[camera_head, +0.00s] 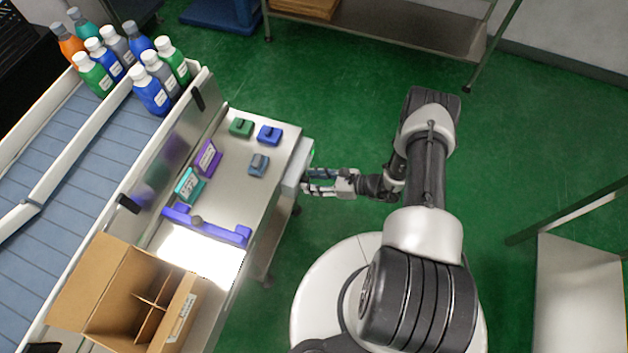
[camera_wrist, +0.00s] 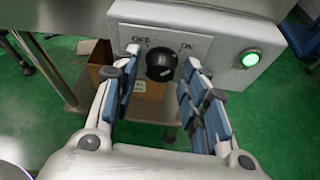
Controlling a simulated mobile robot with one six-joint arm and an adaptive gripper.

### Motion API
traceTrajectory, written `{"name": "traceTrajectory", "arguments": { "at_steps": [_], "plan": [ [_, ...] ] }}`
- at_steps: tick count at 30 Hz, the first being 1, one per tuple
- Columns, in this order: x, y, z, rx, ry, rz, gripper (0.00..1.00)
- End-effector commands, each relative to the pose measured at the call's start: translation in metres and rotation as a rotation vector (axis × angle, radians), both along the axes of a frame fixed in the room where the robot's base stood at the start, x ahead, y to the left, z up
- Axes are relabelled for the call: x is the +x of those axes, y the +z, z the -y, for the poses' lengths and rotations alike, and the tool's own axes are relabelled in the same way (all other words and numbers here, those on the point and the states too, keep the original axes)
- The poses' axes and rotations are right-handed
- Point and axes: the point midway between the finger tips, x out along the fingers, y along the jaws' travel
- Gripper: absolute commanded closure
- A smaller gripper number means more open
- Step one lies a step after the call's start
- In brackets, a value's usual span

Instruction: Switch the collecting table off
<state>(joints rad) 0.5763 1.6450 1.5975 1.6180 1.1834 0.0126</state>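The collecting table (camera_head: 262,205) is a metal-topped bench at centre left in the head view. Its grey control box (camera_head: 292,168) sits on the right edge; it also shows in the wrist view (camera_wrist: 210,75). A black rotary knob (camera_wrist: 160,64) sits below a plate (camera_wrist: 165,43) marked OFF on the left and ON on the right. A green lamp (camera_wrist: 250,60) right of the knob is lit. My gripper (camera_head: 312,182) is open at the box. In the wrist view the knob appears between its blue-padded fingers; I see no clear contact.
On the table are green, blue and purple small blocks, a purple bracket (camera_head: 205,226) and a lit white panel (camera_head: 205,250). An open cardboard box (camera_head: 100,285) stands at its near end. A conveyor (camera_head: 80,150) with several bottles runs along the left. Green floor (camera_head: 530,130) is clear at right.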

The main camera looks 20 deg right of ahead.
Motion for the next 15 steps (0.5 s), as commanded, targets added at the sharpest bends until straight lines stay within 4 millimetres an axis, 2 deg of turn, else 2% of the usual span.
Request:
{"name": "traceTrajectory", "arguments": {
  "at_steps": [2,15],
  "plan": [
    [-0.0001,0.0000,0.0001,0.000,0.000,0.000,0.67],
    [-0.0002,0.0000,0.0001,0.000,0.000,0.000,0.97]
  ]
}}
